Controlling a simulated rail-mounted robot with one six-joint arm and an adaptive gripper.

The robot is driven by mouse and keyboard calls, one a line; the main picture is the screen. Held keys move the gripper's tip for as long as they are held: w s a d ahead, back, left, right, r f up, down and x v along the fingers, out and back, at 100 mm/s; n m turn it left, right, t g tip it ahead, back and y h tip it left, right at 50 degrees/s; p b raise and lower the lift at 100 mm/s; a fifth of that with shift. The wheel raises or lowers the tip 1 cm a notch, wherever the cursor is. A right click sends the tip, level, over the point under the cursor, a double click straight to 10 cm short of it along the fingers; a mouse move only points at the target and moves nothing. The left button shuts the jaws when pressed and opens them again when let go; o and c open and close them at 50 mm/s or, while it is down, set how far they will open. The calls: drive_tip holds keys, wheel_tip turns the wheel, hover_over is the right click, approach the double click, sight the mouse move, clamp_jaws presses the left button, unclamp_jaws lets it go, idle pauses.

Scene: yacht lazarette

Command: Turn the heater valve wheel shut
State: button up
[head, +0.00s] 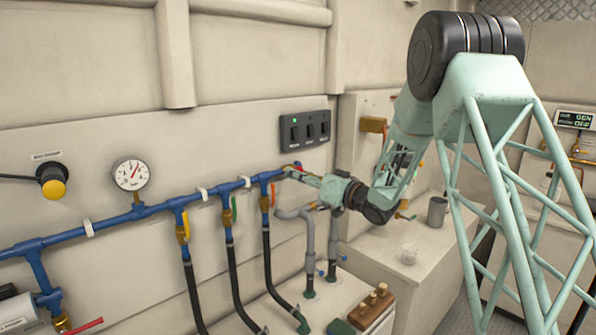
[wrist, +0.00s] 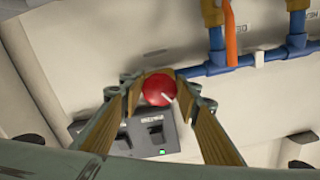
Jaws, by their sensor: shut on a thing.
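The red valve wheel (wrist: 159,89) is at the right end of the blue pipe on the wall. In the wrist view it is round, with a short white mark pointing to the lower right. Only a small red part of the wheel (head: 298,164) shows in the head view, the rest being hidden by my gripper. My gripper (head: 295,172) reaches the wheel from the right. In the wrist view the two brown-padded fingers of my gripper (wrist: 158,84) are closed on the wheel, one on each side. No label naming the wheel is readable.
A black switch panel (head: 305,130) with a green light is just above the wheel. The blue pipe (head: 160,207) carries several valves with hoses, and a gauge (head: 130,174).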

drive_tip(key=m+p, duration=0.2)
drive_tip(key=m, duration=0.2)
drive_tip(key=shift+r+p, duration=0.2)
drive_tip(key=shift+p, duration=0.1)
drive_tip(key=shift+s+m+p, duration=0.1)
drive_tip(key=shift+m+p, duration=0.8)
drive_tip(key=shift+m, duration=0.6)
drive_tip(key=shift+f, duration=0.1)
drive_tip(key=o, duration=0.9)
drive_tip(key=shift+a, duration=0.1)
drive_tip(key=shift+v, duration=6)
